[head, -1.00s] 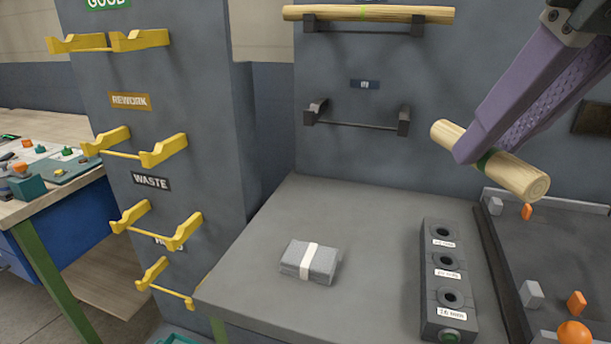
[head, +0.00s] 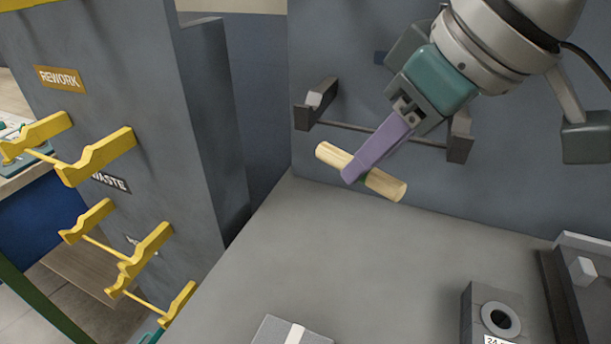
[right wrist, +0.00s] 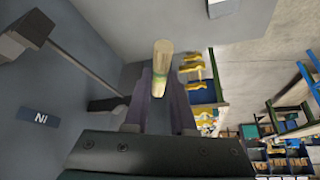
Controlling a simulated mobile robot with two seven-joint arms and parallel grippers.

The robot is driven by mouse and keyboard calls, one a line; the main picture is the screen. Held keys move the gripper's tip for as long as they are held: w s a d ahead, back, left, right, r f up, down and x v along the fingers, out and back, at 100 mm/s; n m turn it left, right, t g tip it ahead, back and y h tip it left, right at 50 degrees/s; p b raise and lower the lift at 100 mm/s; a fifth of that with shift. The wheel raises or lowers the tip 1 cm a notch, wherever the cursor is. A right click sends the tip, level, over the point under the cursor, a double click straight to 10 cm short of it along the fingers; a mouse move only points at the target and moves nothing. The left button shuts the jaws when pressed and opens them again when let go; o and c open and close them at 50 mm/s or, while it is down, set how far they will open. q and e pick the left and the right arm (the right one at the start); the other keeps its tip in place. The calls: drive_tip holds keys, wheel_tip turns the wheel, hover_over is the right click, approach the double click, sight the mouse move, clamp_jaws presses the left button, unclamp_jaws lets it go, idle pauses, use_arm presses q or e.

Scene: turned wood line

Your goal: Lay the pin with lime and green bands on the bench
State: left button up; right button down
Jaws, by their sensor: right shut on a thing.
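My right gripper (head: 362,172) is shut around the middle of a short pale wooden pin (head: 385,186) and holds it in the air above the grey bench (head: 400,250). The pin lies nearly level, tilted down to the right in the head view. In the right wrist view the pin (right wrist: 162,62) stands between the fingers (right wrist: 160,95), with a green and lime band showing near them. In the head view the fingers hide most of the band. My left gripper is not in view.
An empty dark rack (head: 385,130) is on the wall behind my right gripper. A tray (head: 570,285) is at right. Yellow hooks (head: 100,155) stick out at left. The bench middle is clear.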

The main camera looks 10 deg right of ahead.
drive_tip(key=b, duration=0.3)
hover_over(339, 286)
drive_tip(key=s+d, duration=0.1)
drive_tip(key=s, duration=0.1)
drive_tip(key=f, duration=1.7)
drive_tip(key=shift+w, duration=0.2)
drive_tip(key=shift+f+b, duration=0.55)
drive_tip(key=shift+f, duration=1.35)
drive_tip(key=shift+f, duration=0.25)
drive_tip(key=c, duration=0.8)
unclamp_jaws()
drive_tip(key=shift+r, duration=0.1)
drive_tip(key=shift+o, duration=0.2)
